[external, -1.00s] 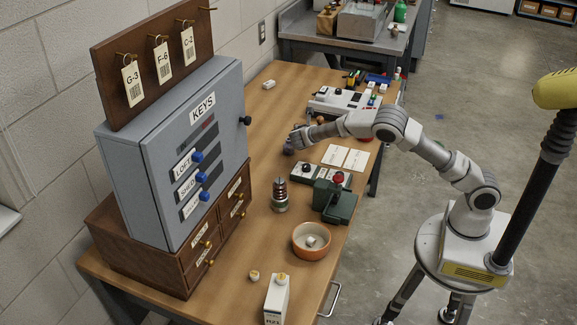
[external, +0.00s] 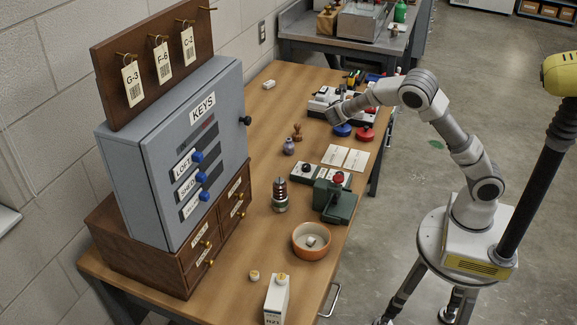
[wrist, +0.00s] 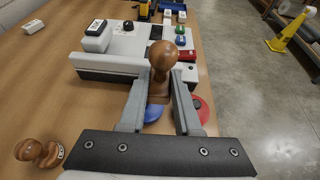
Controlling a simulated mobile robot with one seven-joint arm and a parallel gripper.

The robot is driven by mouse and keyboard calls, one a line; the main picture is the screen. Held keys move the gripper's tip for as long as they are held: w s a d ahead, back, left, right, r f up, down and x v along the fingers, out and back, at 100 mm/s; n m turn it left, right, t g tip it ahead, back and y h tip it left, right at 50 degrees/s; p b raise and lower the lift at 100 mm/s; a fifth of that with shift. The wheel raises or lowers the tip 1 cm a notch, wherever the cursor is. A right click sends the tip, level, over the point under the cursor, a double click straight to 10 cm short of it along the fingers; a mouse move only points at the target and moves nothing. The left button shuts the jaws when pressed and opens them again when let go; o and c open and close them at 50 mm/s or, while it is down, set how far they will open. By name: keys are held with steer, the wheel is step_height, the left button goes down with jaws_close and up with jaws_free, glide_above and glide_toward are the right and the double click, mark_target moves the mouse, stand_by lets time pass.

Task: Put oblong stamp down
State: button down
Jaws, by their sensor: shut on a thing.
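My gripper (wrist: 160,88) is shut on a brown wooden stamp (wrist: 163,58) with a round knob handle. Its knob sticks up between the fingers. The stamp's lower end is partly hidden, so its face shape and any contact below cannot be told. In the external view my gripper (external: 332,116) is beside the white machine, and the held stamp is hard to make out. A blue round pad (wrist: 153,112) shows just below the fingers, and a red round pad (wrist: 201,110) is to their right.
The white machine (wrist: 112,58) with dark buttons is close beyond the gripper. The table's left strip (external: 262,115) has bare room.

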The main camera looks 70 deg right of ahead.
steer(key=a+n+t+y, duration=0.3)
steer(key=a+n+t, duration=0.1)
steer(key=a, duration=0.6)
steer(key=s+a+f+n+t+y, duration=0.1)
steer(key=a+n+t+y, duration=0.2)
steer(key=a, duration=0.7)
steer(key=s+a+n+t+y, duration=0.1)
steer(key=a+n+t+y, duration=0.2)
steer(key=a, duration=0.7)
steer(key=shift+a+f+n+t, duration=0.15)
steer(key=shift+n+t, duration=1.05)
steer(key=shift+n, duration=0.9)
step_height(320, 180, up, 18)
steer(key=p, duration=1.7)
steer(key=shift+f+p, duration=0.15)
steer(key=shift+p, duration=0.15)
steer(key=shift+w, duration=0.15)
